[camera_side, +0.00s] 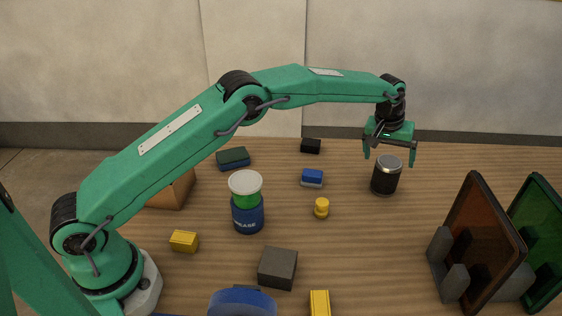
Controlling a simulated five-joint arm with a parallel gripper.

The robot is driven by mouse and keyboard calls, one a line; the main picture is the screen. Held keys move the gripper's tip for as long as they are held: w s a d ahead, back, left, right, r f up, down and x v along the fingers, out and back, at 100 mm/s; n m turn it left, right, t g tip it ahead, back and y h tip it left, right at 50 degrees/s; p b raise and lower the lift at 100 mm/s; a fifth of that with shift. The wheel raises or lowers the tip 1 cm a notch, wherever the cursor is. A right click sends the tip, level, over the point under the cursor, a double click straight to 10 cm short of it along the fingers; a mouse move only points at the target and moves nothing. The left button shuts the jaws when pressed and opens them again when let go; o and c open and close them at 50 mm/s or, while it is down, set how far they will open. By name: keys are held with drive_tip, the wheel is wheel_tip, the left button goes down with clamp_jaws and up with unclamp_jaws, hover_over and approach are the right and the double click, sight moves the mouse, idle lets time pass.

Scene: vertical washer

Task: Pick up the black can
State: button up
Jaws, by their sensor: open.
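The black can (385,177) stands upright on the wooden table, right of centre, with a silver-grey lid. My gripper (389,158) points down directly above it in the picture, with its two green fingers spread wide. The left finger ends near the upper left of the can and the right finger near its upper right. The jaws are open and hold nothing. I cannot tell from this one view whether the fingers are around the can's top or behind it.
A blue and green container (247,213) stands mid-table. A yellow knob (321,208), a blue-white block (312,178), a black block (311,146) and a dark grey cube (278,268) lie left of the can. Brown (482,240) and green panels (540,235) stand upright at right.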

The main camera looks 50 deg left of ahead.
drive_tip(key=shift+f, duration=0.15)
drive_tip(key=shift+x, duration=2.5)
drive_tip(key=shift+c, duration=0.3)
drive_tip(key=c, duration=1.4)
